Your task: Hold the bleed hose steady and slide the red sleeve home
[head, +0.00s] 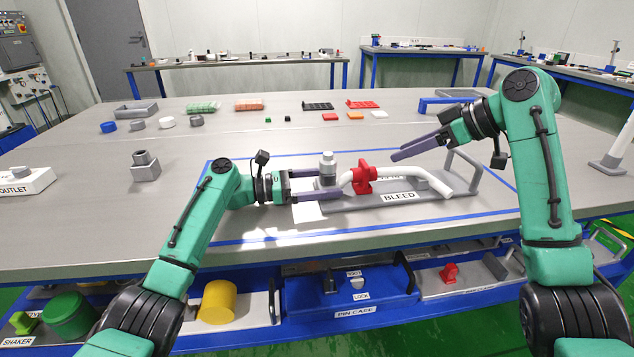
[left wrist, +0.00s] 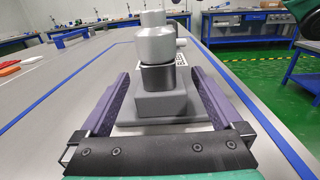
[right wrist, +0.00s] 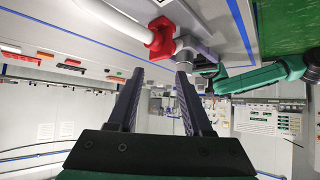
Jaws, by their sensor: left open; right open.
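The white bleed hose (head: 425,178) lies bent along the grey base marked BLEED (head: 440,198). The red sleeve (head: 362,180) is around the hose near its left end, close to the grey upright fitting (head: 327,165); I cannot tell whether they touch. The sleeve (right wrist: 160,38) and hose (right wrist: 112,18) also show in the right wrist view. My left gripper (head: 330,183) is open, its fingers either side of the fitting's block (left wrist: 162,103), with a gap on each side. My right gripper (head: 402,152) is open and empty, above and behind the sleeve and hose.
A grey bracket (head: 465,162) rises at the base's right end. A blue taped outline (head: 300,237) surrounds the base. Coloured blocks (head: 330,116) and trays (head: 265,104) sit farther back. An outlet block (head: 25,182) stands far left.

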